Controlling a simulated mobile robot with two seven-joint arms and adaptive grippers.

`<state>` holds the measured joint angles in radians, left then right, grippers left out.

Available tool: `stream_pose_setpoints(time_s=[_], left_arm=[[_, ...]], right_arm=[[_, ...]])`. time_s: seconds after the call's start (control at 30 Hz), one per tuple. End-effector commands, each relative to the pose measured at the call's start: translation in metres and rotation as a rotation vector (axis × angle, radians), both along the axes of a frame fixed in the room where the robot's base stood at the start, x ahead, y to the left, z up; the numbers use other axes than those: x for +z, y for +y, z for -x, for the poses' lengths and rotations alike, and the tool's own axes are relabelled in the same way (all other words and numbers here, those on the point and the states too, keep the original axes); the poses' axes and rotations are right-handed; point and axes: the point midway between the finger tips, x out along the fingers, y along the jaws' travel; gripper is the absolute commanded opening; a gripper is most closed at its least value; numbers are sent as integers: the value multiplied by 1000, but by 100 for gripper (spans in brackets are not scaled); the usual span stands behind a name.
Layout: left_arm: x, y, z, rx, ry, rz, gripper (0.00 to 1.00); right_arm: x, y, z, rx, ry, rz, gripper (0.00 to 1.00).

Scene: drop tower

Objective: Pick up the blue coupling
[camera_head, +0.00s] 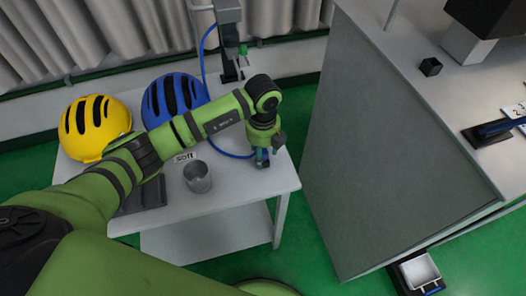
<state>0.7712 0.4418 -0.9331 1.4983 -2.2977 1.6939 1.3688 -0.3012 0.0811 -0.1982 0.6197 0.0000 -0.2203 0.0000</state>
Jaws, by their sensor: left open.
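My left gripper (263,160) points down just above the right part of the small white table (240,190), near its right edge. It is open. A small blue piece, probably the blue coupling (260,153), shows at the gripper, where the blue hose (228,154) ends. The gripper partly hides it, and I cannot tell whether it lies between the fingers or beside them. My right gripper is not in view.
A yellow helmet (95,128) and a blue helmet (172,100) sit at the table's back left. A grey metal cup (197,177) stands left of the gripper. A tall grey cabinet (390,140) rises to the right. Green floor (295,235) lies between them.

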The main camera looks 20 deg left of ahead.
Motion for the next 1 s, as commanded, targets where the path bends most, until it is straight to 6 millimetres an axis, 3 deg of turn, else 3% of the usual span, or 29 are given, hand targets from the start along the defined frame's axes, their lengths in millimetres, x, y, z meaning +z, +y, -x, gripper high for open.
stream_pose_setpoints(time_s=[0.27, 0.3, 0.4, 0.43, 0.83, 1.0], left_arm=[[-7, -1, 0, -1, -1, 2, 55], [-7, -1, 0, -1, -1, 2, 51], [-7, -1, 0, -1, 0, 2, 16], [-7, -1, 0, -1, 0, 2, 9], [-6, -1, 0, -1, -1, 2, 8], [4, -1, -1, -2, -4, 2, 8]], right_arm=[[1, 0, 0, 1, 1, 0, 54], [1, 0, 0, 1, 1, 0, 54], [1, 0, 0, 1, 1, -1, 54], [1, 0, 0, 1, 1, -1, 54], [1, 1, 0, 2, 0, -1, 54], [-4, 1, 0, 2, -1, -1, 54]])
